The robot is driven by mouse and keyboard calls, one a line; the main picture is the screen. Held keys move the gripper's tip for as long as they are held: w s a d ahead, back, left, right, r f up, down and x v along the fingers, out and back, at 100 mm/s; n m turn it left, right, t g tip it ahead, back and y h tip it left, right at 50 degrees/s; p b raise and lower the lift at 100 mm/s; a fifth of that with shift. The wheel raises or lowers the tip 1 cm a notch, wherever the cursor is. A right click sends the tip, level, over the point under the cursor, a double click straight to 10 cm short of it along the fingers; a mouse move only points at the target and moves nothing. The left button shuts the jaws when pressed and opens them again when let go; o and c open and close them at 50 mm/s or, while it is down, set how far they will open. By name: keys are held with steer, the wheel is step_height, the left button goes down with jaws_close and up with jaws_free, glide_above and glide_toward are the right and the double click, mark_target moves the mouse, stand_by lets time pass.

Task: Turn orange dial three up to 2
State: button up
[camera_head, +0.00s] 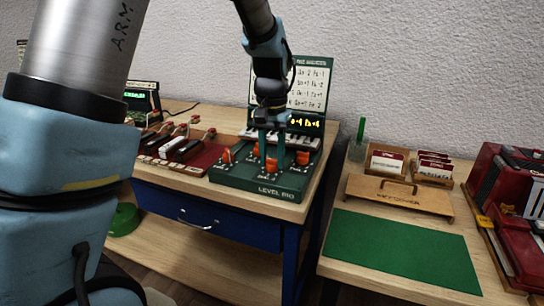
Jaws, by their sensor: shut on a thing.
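A dark green box (230,178) marked "LEVEL RIG" carries several orange dials on its top. One dial (227,156) is at the left, another (303,158) at the right, and one (271,165) in the front middle. My gripper (271,156) points straight down over the box, its two teal fingers shut on the front middle dial. The small dial labels and pointer marks are too small to read. A raised panel (313,77) behind shows lines of text, and a dark display (303,122) below it glows yellow; my arm hides part of both.
A row of piano keys (300,140) runs behind the dials. A red board (180,150) with levers lies to the left. The right table holds a green mat (400,250), a wooden cover with a handle (398,195), card boxes (433,165) and a red machine (510,200).

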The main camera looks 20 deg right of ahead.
jaws_close()
steer(key=n+p, duration=0.2)
steer(key=n, duration=0.1)
steer(key=shift+r+n, duration=0.15)
steer(key=shift+n, duration=0.15)
steer(key=n+p, duration=0.2)
steer(key=n, duration=0.1)
steer(key=shift+n+p, duration=0.3)
steer(key=n+p, duration=0.4)
steer(key=n, duration=0.2)
steer(key=shift+w+n+p, duration=0.1)
steer(key=shift+n+p, duration=1.55)
steer(key=shift+n, duration=0.75)
